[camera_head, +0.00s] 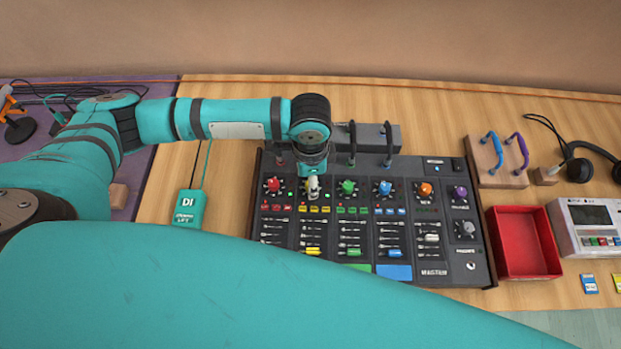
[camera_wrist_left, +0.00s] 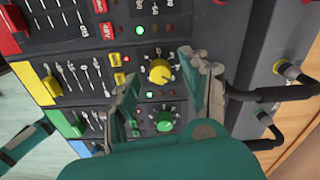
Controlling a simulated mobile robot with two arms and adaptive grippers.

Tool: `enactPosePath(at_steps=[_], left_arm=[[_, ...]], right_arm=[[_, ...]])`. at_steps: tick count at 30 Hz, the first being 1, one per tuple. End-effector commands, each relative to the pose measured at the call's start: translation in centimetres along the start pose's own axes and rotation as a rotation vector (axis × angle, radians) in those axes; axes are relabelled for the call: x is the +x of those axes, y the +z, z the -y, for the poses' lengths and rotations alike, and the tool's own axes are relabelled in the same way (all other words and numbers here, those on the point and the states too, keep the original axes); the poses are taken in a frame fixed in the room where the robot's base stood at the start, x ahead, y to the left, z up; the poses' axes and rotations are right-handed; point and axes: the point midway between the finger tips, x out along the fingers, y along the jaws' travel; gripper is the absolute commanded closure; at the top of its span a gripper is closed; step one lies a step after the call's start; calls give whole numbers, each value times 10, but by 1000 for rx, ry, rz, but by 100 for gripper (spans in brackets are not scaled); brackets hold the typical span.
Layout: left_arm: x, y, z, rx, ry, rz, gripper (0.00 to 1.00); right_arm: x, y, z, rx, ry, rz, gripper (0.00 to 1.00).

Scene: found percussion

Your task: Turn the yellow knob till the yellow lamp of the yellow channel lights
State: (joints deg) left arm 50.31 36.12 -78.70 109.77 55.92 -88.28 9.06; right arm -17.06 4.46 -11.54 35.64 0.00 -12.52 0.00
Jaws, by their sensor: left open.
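The mixer panel (camera_head: 420,255) lies on the table with coloured channel strips. In the left wrist view the yellow knob (camera_wrist_left: 159,72) shows between my left gripper's fingers (camera_wrist_left: 158,66), which are open on either side of it with visible gaps. In the head view my left gripper (camera_head: 313,187) points down over the yellow channel and hides most of the knob. A green lamp (camera_wrist_left: 140,58) and a small red lamp (camera_wrist_left: 127,59) shine by the yellow knob. I cannot make out a lit yellow lamp. My right gripper is not in view.
The red knob (camera_head: 272,185) and blue knob (camera_head: 384,188) stand nearby. Black cables (camera_head: 352,145) rise from the panel's back edge. A red tray (camera_head: 548,272) is at right; a DI box (camera_head: 188,208) is at left.

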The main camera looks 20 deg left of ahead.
Motion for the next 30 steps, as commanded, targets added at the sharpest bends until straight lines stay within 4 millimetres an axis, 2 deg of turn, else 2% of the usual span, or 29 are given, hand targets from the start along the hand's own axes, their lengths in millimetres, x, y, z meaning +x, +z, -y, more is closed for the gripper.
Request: enactPosePath(at_steps=[5,13,23,24,30], left_arm=[[10,0,0,1,1,0,53],[11,0,0,1,0,-1,54],[11,0,0,1,0,-1,97],[11,0,0,1,0,-1,100],[10,0,0,8,0,-1,100]], right_arm=[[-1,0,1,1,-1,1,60],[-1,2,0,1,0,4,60],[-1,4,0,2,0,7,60],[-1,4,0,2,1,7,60],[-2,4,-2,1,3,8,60]])
